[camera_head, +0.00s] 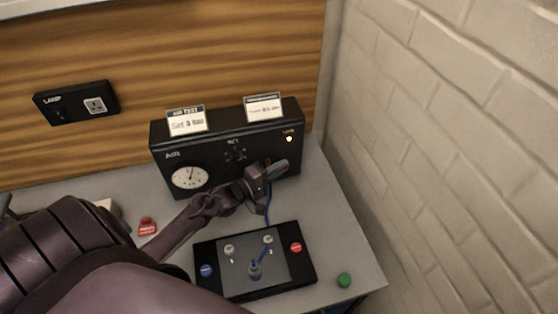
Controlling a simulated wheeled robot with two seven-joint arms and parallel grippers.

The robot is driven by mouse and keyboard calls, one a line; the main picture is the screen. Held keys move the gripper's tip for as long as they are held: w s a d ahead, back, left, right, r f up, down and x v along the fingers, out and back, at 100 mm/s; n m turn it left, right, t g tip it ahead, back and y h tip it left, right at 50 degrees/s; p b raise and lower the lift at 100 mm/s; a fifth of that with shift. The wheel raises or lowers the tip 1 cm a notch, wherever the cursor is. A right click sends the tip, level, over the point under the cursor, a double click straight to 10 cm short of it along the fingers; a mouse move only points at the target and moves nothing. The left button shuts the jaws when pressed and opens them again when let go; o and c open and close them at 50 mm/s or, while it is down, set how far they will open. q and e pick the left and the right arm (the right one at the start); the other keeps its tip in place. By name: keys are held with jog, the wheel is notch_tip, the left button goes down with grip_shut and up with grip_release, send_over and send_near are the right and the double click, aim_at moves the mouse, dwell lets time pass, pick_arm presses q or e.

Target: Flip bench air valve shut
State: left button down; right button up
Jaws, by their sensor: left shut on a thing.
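The black air box (223,149) stands at the back of the bench, with a round white gauge (189,177) and the label AIR on its front. My left arm reaches in from the left, across the bench. My left gripper (268,176) is at the right part of the box's front, shut on what seems to be the air valve there. The gripper covers most of the valve, so its handle angle cannot be told. A blue hose (267,212) runs down from there toward a black fixture (205,252). My right gripper is not in view.
The fixture holds a small cylinder (254,269), a blue button (206,271) and a red button (296,247). A red object (147,227) lies at left, a green button (344,280) at right. A brick wall (450,130) bounds the right side. Two cards stand on the box.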

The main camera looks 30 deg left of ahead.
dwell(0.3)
pick_arm(q)
jog(key=c, duration=1.4)
grip_release()
jog(key=shift+c, duration=0.2)
jog(key=shift+s, duration=0.1)
jog(key=b+v, duration=0.2)
jog(key=v, duration=0.5)
jog(key=shift+s, duration=0.3)
jog(key=shift+a, duration=0.1)
